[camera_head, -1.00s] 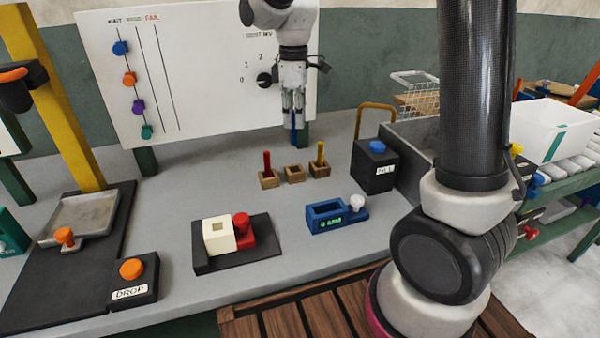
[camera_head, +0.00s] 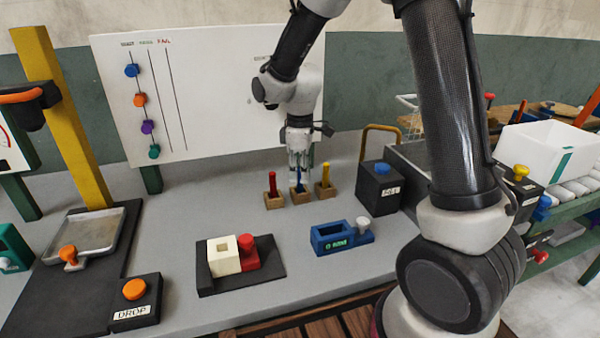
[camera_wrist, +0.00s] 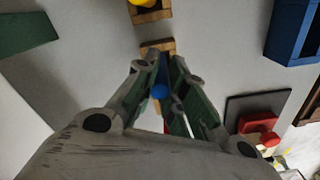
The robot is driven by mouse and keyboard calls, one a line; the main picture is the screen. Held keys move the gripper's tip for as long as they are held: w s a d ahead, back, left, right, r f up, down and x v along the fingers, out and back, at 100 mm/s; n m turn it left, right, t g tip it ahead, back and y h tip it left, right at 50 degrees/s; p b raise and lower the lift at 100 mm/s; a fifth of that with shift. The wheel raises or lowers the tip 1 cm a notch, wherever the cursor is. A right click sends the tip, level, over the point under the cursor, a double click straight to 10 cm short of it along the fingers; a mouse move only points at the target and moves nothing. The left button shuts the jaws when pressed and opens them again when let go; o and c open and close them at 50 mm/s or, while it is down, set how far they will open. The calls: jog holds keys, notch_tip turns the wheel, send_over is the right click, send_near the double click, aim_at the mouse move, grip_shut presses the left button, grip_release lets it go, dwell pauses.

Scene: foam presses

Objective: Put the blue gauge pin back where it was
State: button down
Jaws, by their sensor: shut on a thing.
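The blue gauge pin (camera_head: 298,180) is upright in my gripper (camera_head: 299,170), directly over the middle one of three wooden blocks (camera_head: 300,197). Its lower end is at that block; I cannot tell how deep it sits. In the wrist view the round blue pin top (camera_wrist: 159,91) lies between my two fingers, with the wooden block (camera_wrist: 158,46) just beyond. A red pin (camera_head: 272,182) stands in the left block (camera_head: 273,202) and a yellow pin (camera_head: 325,175) in the right block (camera_head: 325,194).
A black box with a blue button (camera_head: 380,186) stands right of the blocks. In front are a blue holder (camera_head: 335,237) and a cream block with a red knob (camera_head: 225,256) on a black base. A whiteboard (camera_head: 210,80) stands behind. Bare grey table surrounds the blocks.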

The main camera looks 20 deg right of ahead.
jog(key=shift+f, duration=0.1)
jog(key=c, duration=1.5)
grip_release()
notch_tip(320, 180, up, 12)
jog(key=s+d+r+m+t, duration=0.2)
jog(key=s+d+r+m, duration=0.35)
jog(key=s+d, duration=0.35)
jog(key=s+d+m, duration=0.2)
jog(key=s, duration=0.3)
jog(key=s+d+m+t, duration=0.1)
jog(key=s+d+m, duration=0.1)
jog(key=s, duration=0.3)
jog(key=s+d+m+t, duration=0.1)
jog(key=s+d+m, duration=0.1)
jog(key=s, duration=0.3)
jog(key=shift+f+m, duration=0.1)
jog(key=shift+m, duration=0.45)
